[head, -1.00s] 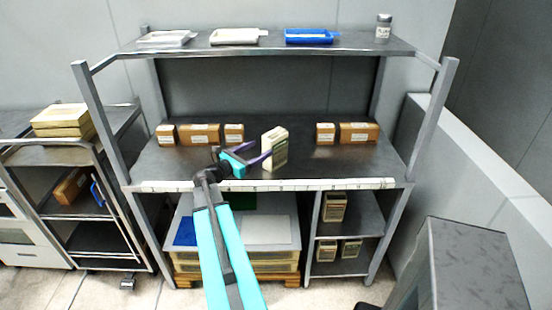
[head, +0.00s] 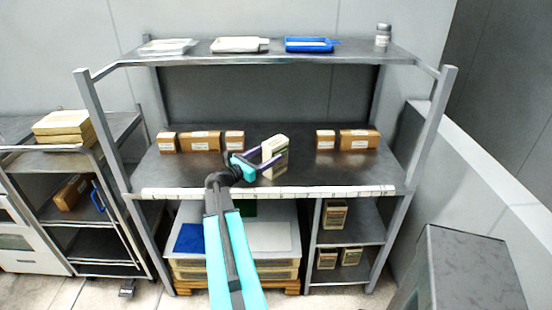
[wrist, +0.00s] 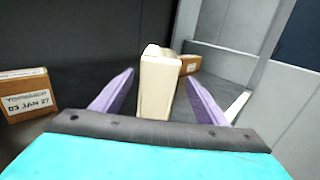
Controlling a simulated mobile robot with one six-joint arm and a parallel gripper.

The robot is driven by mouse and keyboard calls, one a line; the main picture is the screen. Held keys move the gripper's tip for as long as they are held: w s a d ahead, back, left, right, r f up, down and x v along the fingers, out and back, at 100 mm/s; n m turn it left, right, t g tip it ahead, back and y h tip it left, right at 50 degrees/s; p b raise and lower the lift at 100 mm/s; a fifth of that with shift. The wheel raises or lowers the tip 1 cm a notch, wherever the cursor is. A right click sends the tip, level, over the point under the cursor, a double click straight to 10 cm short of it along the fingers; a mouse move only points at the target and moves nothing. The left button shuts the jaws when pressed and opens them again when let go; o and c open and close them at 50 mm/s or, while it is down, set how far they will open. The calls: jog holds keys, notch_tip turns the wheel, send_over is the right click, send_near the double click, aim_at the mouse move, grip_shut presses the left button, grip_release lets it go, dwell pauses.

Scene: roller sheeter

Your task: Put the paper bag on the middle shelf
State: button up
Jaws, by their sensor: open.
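The paper bag (head: 275,157) is cream with a printed panel and stands upright on the middle shelf (head: 300,178), in the gap between the two groups of brown boxes. My gripper (head: 268,160) is open at the bag, reaching in from the front left. In the wrist view the bag (wrist: 158,85) stands between the two purple fingers (wrist: 160,98), with a visible gap on each side. The bag's lower part is hidden by my gripper in the wrist view.
Brown boxes (head: 200,141) stand left of the bag and more boxes (head: 359,139) stand to its right. Trays (head: 240,45) and a jar (head: 383,35) are on the top shelf. Similar bags (head: 334,215) stand in the lower right cubbies. A numbered strip (head: 270,193) runs along the shelf's front edge.

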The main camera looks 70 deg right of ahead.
aim_at(283, 146)
jog(key=shift+p+x, duration=0.55)
jog(key=shift+x, duration=1.6)
jog(key=shift+d, duration=0.1)
jog(key=p+x, duration=0.2)
jog(key=shift+d, duration=0.3)
jog(key=shift+p+x, duration=0.55)
jog(key=shift+x, duration=0.65)
jog(key=shift+f, duration=0.15)
jog(key=shift+s, duration=0.1)
jog(key=shift+c, duration=0.4)
grip_shut()
